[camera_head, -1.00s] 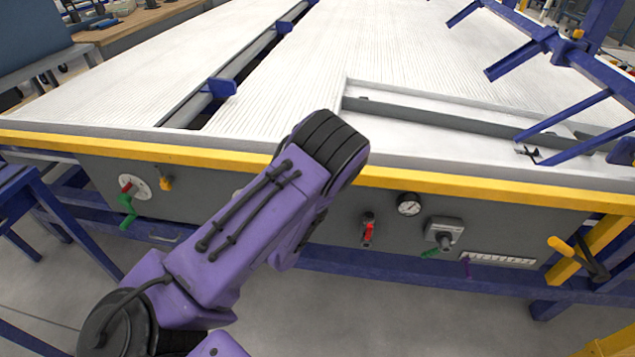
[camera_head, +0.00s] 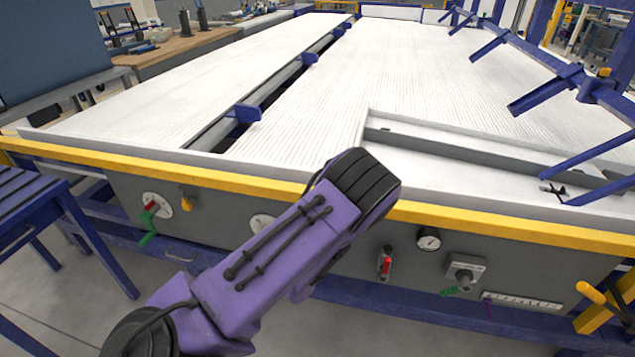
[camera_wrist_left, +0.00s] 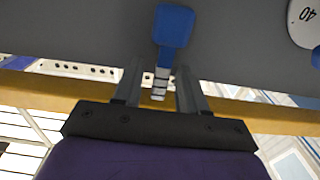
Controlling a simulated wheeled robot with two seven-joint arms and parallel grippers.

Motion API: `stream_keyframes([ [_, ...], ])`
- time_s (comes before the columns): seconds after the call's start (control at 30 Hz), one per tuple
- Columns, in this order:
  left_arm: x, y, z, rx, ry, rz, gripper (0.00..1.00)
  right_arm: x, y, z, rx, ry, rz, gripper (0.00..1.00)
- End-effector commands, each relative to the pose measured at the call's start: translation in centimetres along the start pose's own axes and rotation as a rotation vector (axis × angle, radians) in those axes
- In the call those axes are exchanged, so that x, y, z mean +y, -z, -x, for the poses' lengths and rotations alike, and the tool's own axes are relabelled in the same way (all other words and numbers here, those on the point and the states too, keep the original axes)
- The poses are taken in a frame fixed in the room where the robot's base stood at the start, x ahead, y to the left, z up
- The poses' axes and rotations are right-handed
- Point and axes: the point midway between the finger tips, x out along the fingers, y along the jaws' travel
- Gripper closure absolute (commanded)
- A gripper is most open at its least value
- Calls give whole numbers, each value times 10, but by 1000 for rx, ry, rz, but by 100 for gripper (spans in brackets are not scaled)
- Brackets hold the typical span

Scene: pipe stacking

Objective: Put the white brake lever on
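My left gripper (camera_wrist_left: 159,70) is open in the left wrist view. Its two fingers stand apart on either side of the banded shaft of a blue-handled lever (camera_wrist_left: 175,27), with a visible gap; I cannot tell whether the shaft lies between them or beyond. In the head view my purple left arm reaches to the grey front panel (camera_head: 340,262) and hides its gripper and that lever. I cannot make out a white brake lever. A white round plate (camera_head: 262,223) is partly covered by the arm. My right gripper is not in view.
The panel carries a red-green lever (camera_head: 150,222), a yellow lever (camera_head: 186,199), a red lever (camera_head: 385,262), a gauge (camera_head: 428,239) and a switch box (camera_head: 464,271). A yellow rail (camera_head: 480,222) runs above it. A blue frame (camera_head: 40,215) stands left.

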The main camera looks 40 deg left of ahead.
Motion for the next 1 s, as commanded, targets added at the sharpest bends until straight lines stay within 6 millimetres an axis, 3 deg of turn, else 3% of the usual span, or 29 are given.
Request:
stream_keyframes([
  [0.33,1,-2,73,-4,-4,-4,58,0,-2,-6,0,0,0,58],
  [0.5,1,-2,98,-4,-3,-3,58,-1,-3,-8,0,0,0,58],
  [1.0,0,0,103,-2,1,-1,58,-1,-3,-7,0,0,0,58],
])
